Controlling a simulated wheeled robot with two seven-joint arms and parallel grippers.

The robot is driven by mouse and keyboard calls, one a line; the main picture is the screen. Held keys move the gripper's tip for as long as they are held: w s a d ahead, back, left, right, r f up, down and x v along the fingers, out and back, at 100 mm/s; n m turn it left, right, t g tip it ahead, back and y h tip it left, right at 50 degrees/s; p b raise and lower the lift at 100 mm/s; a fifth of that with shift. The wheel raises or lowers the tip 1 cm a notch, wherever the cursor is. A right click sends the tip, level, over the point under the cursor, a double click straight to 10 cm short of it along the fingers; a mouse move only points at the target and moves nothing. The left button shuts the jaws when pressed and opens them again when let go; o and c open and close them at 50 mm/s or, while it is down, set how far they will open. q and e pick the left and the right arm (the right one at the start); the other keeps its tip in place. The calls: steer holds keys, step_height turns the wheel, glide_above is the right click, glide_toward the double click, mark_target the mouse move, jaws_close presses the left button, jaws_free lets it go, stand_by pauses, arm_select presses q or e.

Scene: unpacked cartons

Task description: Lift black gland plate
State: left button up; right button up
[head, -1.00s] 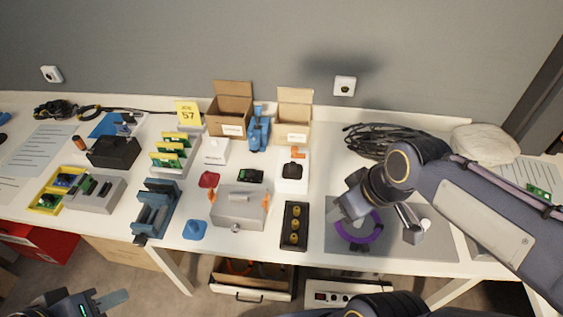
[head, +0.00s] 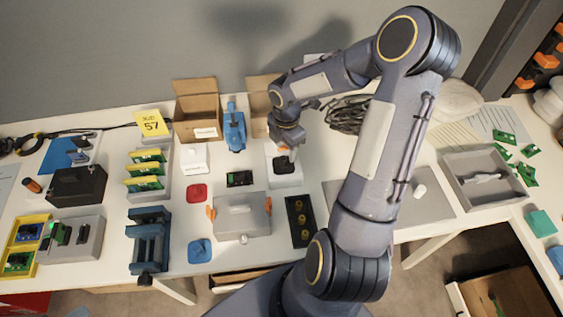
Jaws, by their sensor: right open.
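The black gland plate (head: 300,222) lies on the white table, right of the grey box with orange clips (head: 242,218). It is a dark rectangle with several brass round glands in a row. My right gripper (head: 287,157) is open, behind the plate and apart from it. It points down over a white block with a black part on top (head: 285,172), partly covering it; whether it touches is unclear. My left gripper is out of view.
My right arm crosses the grey mat (head: 420,205) and hides part of it. Two open cartons (head: 197,112) stand behind, near a blue clamp-like tool (head: 235,130). A grey tray (head: 487,178) is at the right. Little free room surrounds the plate.

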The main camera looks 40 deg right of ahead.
mark_target(283, 158)
steer(key=f, duration=0.4)
steer(key=shift+w+a+f, duration=0.1)
steer(key=shift+w+a, duration=0.05)
steer(key=shift+a, duration=0.2)
steer(key=shift+c, duration=0.4)
jaws_close()
steer(key=shift+r, duration=0.75)
steer(key=s+a+r, duration=0.2)
steer(key=s+r, duration=0.3)
steer(key=s, duration=0.1)
steer(key=s+a+r, duration=0.3)
steer(key=s+r, duration=0.3)
steer(key=s, duration=0.1)
steer(key=shift+a+r, duration=0.25)
steer(key=shift+r, duration=0.05)
